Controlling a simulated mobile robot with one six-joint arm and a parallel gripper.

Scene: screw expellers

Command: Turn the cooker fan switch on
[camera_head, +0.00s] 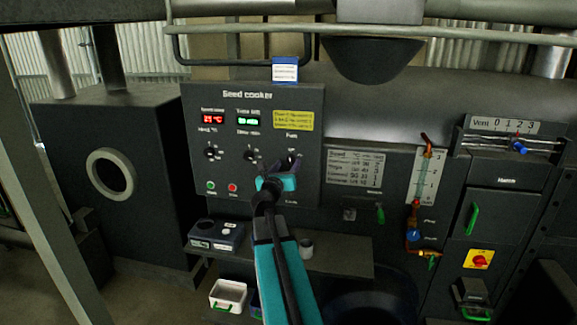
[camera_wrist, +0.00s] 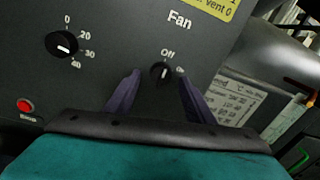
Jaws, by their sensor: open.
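The cooker fan switch (camera_wrist: 160,73) is a small black rotary knob under the label "Fan", with "Off" above it and "On" to its upper right. Its pointer is too small to read surely, but seems turned toward "Off". In the head view the switch (camera_head: 291,156) is at the right of the seed cooker panel (camera_head: 225,105). My gripper (camera_wrist: 158,80) is open, its two dark purple fingers on either side of the knob, with gaps visible. In the head view my gripper (camera_head: 279,166) is at the panel's lower right; whether it touches the knob cannot be told.
A timer dial (camera_wrist: 61,44) and a red button (camera_wrist: 25,106) are left of my gripper in the wrist view. A settings plate (camera_head: 354,170) is to the right.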

